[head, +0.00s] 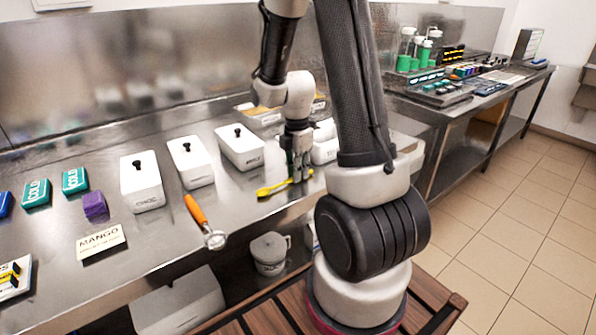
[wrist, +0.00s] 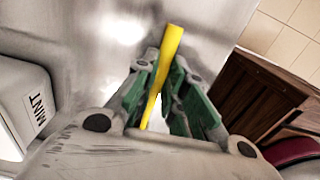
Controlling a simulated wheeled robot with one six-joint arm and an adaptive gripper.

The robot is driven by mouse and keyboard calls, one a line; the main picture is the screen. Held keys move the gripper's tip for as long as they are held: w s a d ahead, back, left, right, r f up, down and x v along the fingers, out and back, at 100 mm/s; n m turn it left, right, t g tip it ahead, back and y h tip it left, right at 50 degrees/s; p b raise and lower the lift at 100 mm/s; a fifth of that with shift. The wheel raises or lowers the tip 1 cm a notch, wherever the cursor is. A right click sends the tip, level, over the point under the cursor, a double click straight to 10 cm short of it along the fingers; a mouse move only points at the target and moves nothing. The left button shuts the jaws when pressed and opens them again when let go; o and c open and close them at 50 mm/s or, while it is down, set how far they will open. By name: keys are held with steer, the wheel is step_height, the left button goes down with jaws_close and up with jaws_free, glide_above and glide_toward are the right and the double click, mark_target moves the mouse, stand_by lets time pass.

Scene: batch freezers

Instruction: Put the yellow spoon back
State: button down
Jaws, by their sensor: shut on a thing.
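The yellow spoon (head: 276,187) is at the metal counter's surface, near its front edge, in the head view. Its bowl end points left. My gripper (head: 298,176) is above the counter with its fingers down at the spoon's right part. In the wrist view the yellow spoon (wrist: 167,62) runs between the green finger pads of my gripper (wrist: 165,98), which are shut on it. Whether the spoon touches the counter, I cannot tell.
White lidded tubs (head: 193,163) stand in a row behind and left of the spoon. A tub labelled MINT (wrist: 22,105) is close at left in the wrist view. An orange-handled scoop (head: 205,222) lies left, near a MANGO card (head: 100,241).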

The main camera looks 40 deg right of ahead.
steer(key=c, duration=1.5)
jaws_free()
steer(key=shift+f, duration=0.15)
step_height(320, 180, up, 12)
steer(key=shift+s+a+r+m+t, duration=0.95)
steer(key=shift+s+r+m, duration=0.9)
steer(key=shift+s+m, duration=1.1)
steer(key=shift+s+a+r+m+t, duration=0.6)
steer(key=shift+s+a+r+m, duration=0.95)
steer(key=shift+s+m, duration=1.35)
steer(key=shift+s+a+r+m+t, duration=0.8)
steer(key=shift+s+r+m, duration=1.5)
steer(key=shift+m, duration=1.05)
steer(key=shift+s+f, duration=0.2)
